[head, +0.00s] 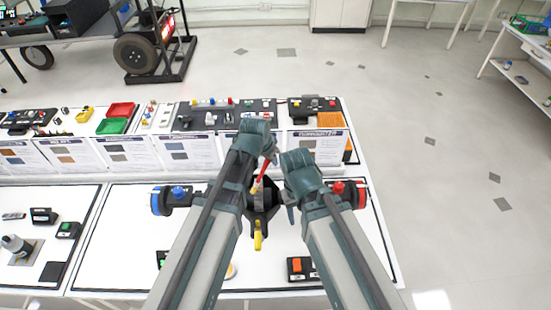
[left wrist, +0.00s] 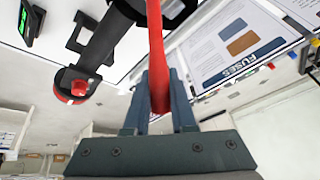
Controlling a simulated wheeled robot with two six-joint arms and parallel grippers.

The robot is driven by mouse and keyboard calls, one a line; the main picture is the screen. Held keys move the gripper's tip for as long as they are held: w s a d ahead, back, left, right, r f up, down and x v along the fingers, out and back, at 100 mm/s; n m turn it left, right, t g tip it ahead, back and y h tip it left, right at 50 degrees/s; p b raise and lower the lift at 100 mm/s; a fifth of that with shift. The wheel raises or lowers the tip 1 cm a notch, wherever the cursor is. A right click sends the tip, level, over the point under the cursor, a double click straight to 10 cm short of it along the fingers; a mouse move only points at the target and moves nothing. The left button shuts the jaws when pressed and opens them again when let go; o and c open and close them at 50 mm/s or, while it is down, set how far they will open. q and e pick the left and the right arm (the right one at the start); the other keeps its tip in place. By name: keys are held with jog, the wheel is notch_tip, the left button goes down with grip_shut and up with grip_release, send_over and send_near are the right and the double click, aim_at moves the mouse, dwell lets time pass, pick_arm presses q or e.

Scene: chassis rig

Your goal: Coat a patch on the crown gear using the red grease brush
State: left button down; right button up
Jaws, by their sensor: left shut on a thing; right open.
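My left gripper (head: 270,158) is shut on the red grease brush (head: 264,171), whose pale tip points down at the dark round assembly (head: 262,199) on the table. The crown gear cannot be told apart clearly within that assembly. In the left wrist view the brush's red handle (left wrist: 158,70) stands between my left gripper's fingers (left wrist: 160,95) and runs up past a dark part at the top edge. Whether the bristles touch anything is hidden. My right gripper (head: 289,203) is open and empty, just right of the assembly.
A blue-knobbed end (head: 179,194) and a red-knobbed end (head: 345,192) flank the assembly. A yellow handle (head: 257,236) projects in front. A black box with an orange top (head: 298,267) lies at front right. Red (head: 120,110) and green bins (head: 113,126) stand behind.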

pick_arm(q)
jog(key=shift+a, duration=0.1)
jog(key=shift+s+a, duration=0.1)
jog(key=shift+a, duration=1.15)
jog(key=shift+f, duration=0.1)
jog(key=shift+w, duration=0.4)
jog(key=shift+d, duration=0.1)
jog(key=shift+d+f, duration=0.1)
jog(key=shift+d, duration=1.15)
